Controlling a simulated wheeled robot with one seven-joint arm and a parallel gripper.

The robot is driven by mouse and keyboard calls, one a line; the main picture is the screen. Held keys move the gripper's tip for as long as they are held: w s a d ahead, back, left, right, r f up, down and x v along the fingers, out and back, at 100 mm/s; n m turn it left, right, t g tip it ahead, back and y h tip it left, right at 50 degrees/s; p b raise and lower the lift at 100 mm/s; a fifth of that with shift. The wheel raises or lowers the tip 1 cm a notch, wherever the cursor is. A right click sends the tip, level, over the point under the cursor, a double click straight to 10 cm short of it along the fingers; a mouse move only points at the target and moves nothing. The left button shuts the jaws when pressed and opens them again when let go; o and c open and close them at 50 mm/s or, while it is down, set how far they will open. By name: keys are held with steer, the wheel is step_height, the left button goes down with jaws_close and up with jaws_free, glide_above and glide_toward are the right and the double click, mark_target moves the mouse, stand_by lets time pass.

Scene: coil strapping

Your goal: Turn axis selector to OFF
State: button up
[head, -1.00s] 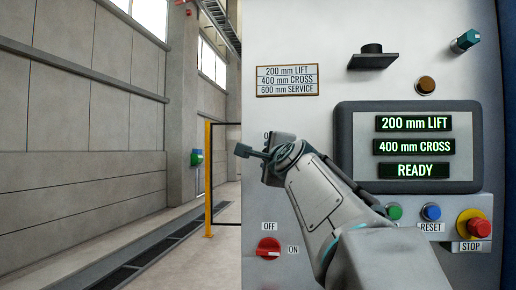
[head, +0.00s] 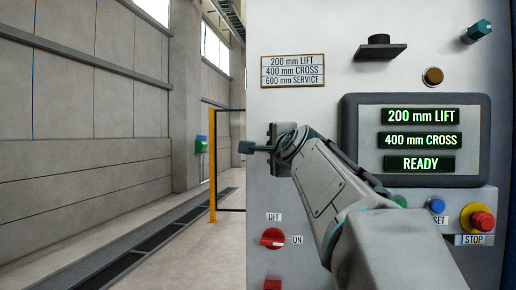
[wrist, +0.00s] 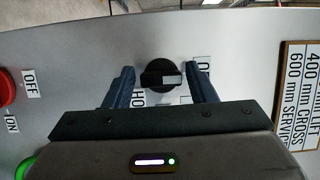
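The axis selector (wrist: 158,74) is a round black knob with a grey pointer mark, on the pale panel in the wrist view. Labels beside it are partly covered; one reads "HO", another begins with "O". My gripper (wrist: 160,80) is open, with one dark finger on each side of the knob. I cannot tell whether the fingers touch it; small gaps seem to show. In the head view my gripper (head: 262,147) is at the panel's left edge and hides the selector.
A red OFF/ON switch (head: 273,238) sits below my gripper, with another red part (head: 272,284) under it. The display (head: 420,140) reads READY. A red STOP button (head: 482,221) is at the right. A yellow post (head: 212,165) stands left of the panel.

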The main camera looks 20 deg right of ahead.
steer(key=shift+o, duration=0.2)
steer(key=shift+s, duration=0.1)
steer(key=b+v, duration=0.2)
steer(key=v, duration=1.1)
steer(key=shift+s+b, duration=0.3)
steer(key=shift+s, duration=0.05)
steer(key=a+f+n+g+y, duration=0.1)
steer(key=a+f+n+g, duration=0.25)
steer(key=f, duration=0.65)
steer(key=a+f+n+g+y, duration=0.2)
steer(key=a+f+n, duration=0.15)
steer(key=f, duration=0.55)
steer(key=a+f+n+g+y, duration=0.15)
steer(key=f+n, duration=0.25)
steer(key=f, duration=0.6)
steer(key=s+a+f+n+g, duration=0.2)
steer(key=s+f, duration=0.4)
steer(key=f, duration=0.3)
steer(key=s+a+f+n+g, duration=0.3)
steer(key=s+f+n+g, duration=0.2)
steer(key=f, duration=0.5)
steer(key=shift+s+f+n+g+h, duration=0.3)
steer(key=shift+s+f+n+h, duration=0.1)
steer(key=shift+n, duration=0.6)
steer(key=shift+a, duration=0.1)
